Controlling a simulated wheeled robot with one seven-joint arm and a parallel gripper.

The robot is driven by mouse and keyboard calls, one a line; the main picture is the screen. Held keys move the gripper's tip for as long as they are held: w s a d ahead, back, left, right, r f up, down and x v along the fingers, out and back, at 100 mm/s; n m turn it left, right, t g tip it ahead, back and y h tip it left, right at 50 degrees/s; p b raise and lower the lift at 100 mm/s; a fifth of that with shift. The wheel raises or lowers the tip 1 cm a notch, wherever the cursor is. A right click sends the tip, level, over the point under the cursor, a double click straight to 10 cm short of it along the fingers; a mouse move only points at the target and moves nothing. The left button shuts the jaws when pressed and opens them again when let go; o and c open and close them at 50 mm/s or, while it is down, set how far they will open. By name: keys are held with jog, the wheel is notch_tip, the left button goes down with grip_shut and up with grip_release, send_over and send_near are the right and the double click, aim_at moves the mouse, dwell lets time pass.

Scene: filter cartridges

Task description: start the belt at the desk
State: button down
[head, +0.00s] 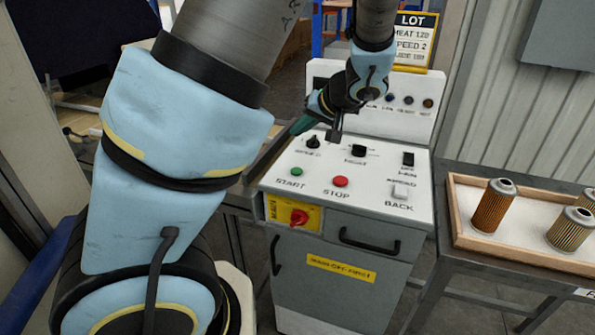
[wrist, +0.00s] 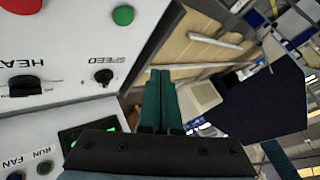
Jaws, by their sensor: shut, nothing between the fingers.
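The control desk (head: 358,215) stands in the middle of the head view. Its sloping top carries a green START button (head: 296,172), a red STOP button (head: 340,181), a SPEED knob (head: 313,142), a HEAT knob (head: 358,151), a black rocker switch (head: 407,159) and a pale BACK button (head: 400,191). In the wrist view the green button (wrist: 123,15) and SPEED knob (wrist: 104,76) lie left of the fingers. My gripper (head: 298,127) is shut and empty, its green fingers (wrist: 161,74) together above the desk's left edge, apart from the buttons.
A yellow-framed LOT sign (head: 413,40) stands behind the desk's upright panel. A red switch (head: 299,217) on a yellow plate is on the desk front. At right, a wooden-rimmed tray (head: 468,243) holds several filter cartridges, including a brown one (head: 493,205).

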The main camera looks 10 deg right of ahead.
jog(key=b, duration=0.5)
send_over(299, 172)
notch_tip(299, 172, down, 7)
jog(key=shift+f, duration=0.2)
jog(key=shift+f+b, duration=0.6)
jog(key=shift+b, duration=0.05)
jog(key=shift+f, duration=0.1)
dwell(1.1)
jog(key=shift+f+b, duration=0.35)
jog(key=shift+b, duration=0.35)
jog(key=shift+f+b, duration=0.35)
jog(key=shift+b, duration=0.2)
dwell(0.4)
jog(key=shift+r, duration=0.1)
dwell(0.3)
jog(key=shift+r+p, duration=0.35)
jog(key=shift+r, duration=0.4)
